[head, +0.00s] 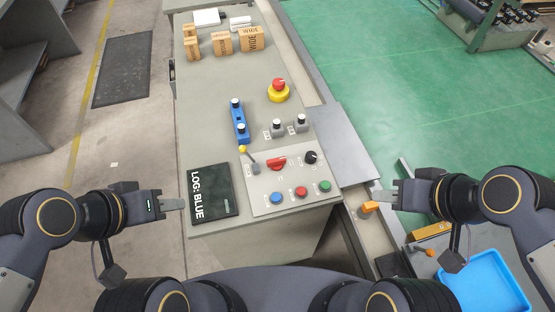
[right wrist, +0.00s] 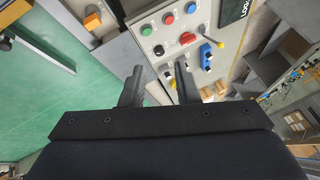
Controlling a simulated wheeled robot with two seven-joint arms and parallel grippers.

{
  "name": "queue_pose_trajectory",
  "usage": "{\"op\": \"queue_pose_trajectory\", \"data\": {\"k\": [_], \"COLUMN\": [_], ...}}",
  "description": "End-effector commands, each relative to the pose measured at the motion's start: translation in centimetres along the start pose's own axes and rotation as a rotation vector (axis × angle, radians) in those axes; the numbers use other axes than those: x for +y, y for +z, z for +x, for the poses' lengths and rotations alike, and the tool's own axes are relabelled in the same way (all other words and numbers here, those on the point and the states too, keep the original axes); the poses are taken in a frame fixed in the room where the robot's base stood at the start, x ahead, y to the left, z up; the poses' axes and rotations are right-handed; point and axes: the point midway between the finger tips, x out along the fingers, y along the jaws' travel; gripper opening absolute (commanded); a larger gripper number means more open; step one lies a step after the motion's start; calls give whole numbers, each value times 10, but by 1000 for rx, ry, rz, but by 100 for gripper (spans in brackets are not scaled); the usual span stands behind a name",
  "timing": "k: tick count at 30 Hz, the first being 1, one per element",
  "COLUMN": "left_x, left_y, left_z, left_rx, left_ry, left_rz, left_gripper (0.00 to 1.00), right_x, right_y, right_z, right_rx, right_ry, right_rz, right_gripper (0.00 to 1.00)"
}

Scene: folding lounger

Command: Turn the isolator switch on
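The red rotary switch (head: 277,163), which looks like the isolator, is on a light grey control panel (head: 262,203) on the bench. Its handle lies roughly crosswise. It also shows in the right wrist view (right wrist: 188,39). My left gripper (head: 174,204) is left of the bench, beside the black log book and apart from the panel; its finger gap is unclear. My right gripper (head: 386,197) is right of the panel, off the bench edge. In the right wrist view its two fingers (right wrist: 160,75) are apart with nothing between them.
The panel also carries a black knob (head: 311,157), a yellow-tipped lever (head: 243,150), and blue, red and green buttons (head: 301,192). A black log book (head: 211,192), blue block (head: 239,122) and emergency stop (head: 278,91) are nearby. A blue tray (head: 485,285) is lower right.

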Motion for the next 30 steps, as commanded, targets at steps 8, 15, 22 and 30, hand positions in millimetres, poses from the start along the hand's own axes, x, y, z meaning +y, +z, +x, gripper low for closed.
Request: {"op": "queue_pose_trajectory", "data": {"k": [8, 15, 22, 30], "left_x": [-18, -31, -40, -41], "left_y": [20, 34, 44, 46], "left_z": [39, 68, 86, 90], "left_rx": [-1, 0, 0, 0], "left_ry": [0, 0, 0, 0], "left_rz": [0, 0, 0, 0], "left_gripper": [36, 36, 36, 36], "right_x": [-12, -46, -82, -97], "right_y": [-78, -131, -142, -137], "right_z": [70, 179, 282, 322], "right_rx": [-178, -297, -353, -362], "right_ry": [-102, -268, -440, -513], "right_rz": [-594, -1146, -1552, -1701], "right_gripper": [36, 36, 36, 36]}}
